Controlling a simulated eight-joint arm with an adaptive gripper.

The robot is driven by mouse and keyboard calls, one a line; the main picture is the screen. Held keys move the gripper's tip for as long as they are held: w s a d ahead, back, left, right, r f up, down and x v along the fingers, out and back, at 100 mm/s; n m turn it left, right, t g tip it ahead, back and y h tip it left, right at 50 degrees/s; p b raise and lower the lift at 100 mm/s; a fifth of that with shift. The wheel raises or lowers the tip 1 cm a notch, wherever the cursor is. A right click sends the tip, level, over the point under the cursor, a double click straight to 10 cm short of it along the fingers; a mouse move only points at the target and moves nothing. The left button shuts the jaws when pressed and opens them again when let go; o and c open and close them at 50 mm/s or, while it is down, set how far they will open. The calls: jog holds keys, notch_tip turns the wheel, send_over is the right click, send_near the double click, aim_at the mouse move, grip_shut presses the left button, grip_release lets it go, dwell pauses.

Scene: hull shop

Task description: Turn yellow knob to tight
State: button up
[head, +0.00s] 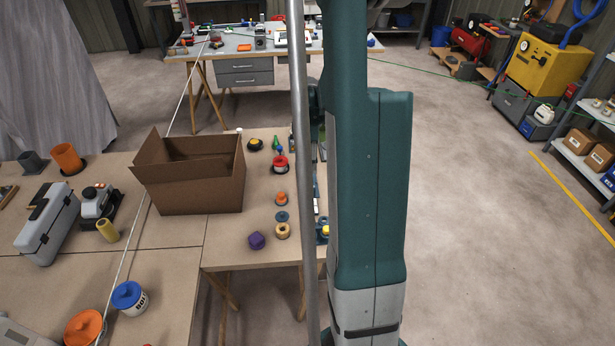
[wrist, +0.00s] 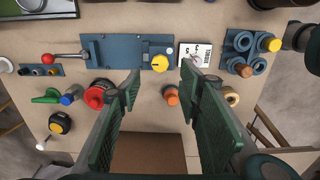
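The yellow knob (wrist: 159,63) is a round cap at the right end of a blue-grey panel (wrist: 112,50) in the wrist view. A small white mark sits just above and right of it. My gripper (wrist: 160,72) is open, its two green fingers spread wide. The knob shows between the fingertips, with visible gaps on both sides and no contact. How far the fingertips are above it I cannot tell. In the head view my arm hides the panel and knob.
A red-ball lever (wrist: 48,58) is left of the panel. A blue block with a yellow-topped peg (wrist: 269,44) stands right. A red round part (wrist: 96,95) and orange part (wrist: 171,97) lie near the fingers. An open cardboard box (head: 200,188) stands on the table.

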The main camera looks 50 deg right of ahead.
aim_at(307, 178)
jog(key=shift+f, duration=0.1)
jog(key=shift+f+b, duration=0.3)
jog(key=shift+f, duration=3.5)
jog(key=shift+c, duration=0.6)
jog(key=c, duration=0.8)
